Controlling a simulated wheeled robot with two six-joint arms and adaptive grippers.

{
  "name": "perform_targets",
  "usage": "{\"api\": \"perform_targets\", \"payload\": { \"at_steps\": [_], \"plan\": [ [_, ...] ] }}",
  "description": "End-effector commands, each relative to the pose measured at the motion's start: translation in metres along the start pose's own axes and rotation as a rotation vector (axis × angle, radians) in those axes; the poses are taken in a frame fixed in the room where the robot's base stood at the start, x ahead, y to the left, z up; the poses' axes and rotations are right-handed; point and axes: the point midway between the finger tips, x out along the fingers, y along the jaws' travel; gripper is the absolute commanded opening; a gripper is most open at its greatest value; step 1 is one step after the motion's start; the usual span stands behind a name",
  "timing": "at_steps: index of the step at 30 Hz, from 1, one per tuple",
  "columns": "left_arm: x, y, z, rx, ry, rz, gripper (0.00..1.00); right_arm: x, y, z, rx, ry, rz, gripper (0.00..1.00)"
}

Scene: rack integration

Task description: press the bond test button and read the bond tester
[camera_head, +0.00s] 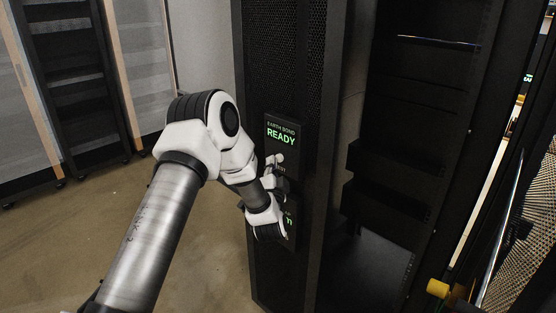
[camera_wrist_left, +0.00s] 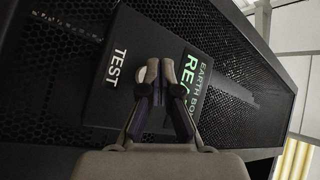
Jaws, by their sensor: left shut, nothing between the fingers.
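The bond tester (camera_head: 283,147) is a dark panel on the front of the black rack. Its screen reads "EARTH BOND READY" in green. In the left wrist view the tester screen (camera_wrist_left: 197,88) shows sideways, partly covered by a finger, beside a dark plate (camera_wrist_left: 112,85) labelled "TEST". My left gripper (camera_head: 273,160) is shut and empty, with its tips in front of the tester below the screen text. In the left wrist view the closed fingertips (camera_wrist_left: 156,72) lie over the TEST plate. My right gripper is out of view.
A second panel (camera_head: 290,219) with green text is mostly hidden behind my left wrist. The open rack bay (camera_head: 405,150) with shelves is to the right. A yellow-ended part (camera_head: 437,288) shows at lower right. Another rack (camera_head: 75,75) stands at back left; floor (camera_head: 100,225) there is clear.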

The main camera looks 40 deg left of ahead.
Motion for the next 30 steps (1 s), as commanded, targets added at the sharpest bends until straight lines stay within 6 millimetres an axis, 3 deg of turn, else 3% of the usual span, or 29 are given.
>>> {"api": "perform_targets", "payload": {
  "at_steps": [30],
  "plan": [
    [0.0062, 0.0039, -0.0048, 0.000, 0.000, 0.000, 0.00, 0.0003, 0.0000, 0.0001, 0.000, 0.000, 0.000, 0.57]
  ]
}}
